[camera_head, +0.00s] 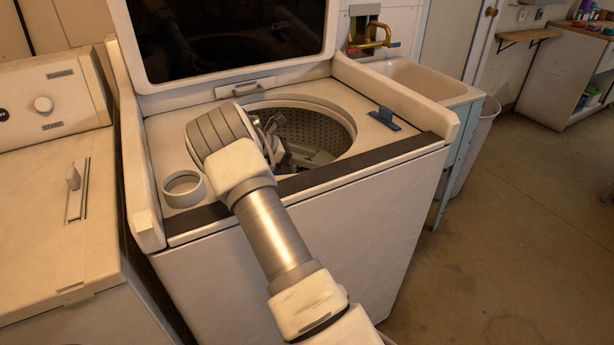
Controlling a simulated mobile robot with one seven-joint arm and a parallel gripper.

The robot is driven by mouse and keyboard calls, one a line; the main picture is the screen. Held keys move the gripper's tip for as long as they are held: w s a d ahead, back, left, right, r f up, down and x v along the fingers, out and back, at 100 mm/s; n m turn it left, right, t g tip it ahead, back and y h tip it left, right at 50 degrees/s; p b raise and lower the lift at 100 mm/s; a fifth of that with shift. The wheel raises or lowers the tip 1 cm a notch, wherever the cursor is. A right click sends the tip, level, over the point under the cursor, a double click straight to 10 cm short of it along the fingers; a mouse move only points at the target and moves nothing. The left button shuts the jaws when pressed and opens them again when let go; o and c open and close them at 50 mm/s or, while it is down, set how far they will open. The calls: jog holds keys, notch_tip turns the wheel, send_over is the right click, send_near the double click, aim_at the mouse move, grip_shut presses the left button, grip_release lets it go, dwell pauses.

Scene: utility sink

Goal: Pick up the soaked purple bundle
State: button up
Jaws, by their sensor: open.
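My gripper (275,132) is over the left part of the round opening of the top-loading washer (300,225). My own wrist and arm cover much of it, and its fingers point down toward the perforated drum (326,132). It is open, and I see nothing held in it. No purple bundle shows in this view. The drum's floor and its left side are hidden behind my gripper and the washer's front rim.
The washer's dark-windowed lid (225,38) stands raised behind the opening. A round dispenser cup (184,187) and a blue piece (384,118) lie beside the opening. Another white machine (55,215) stands close on the left. A utility sink (425,82) is on the right, with open floor beyond.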

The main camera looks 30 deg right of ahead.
jog(key=shift+x, duration=0.85)
grip_shut()
dwell(0.8)
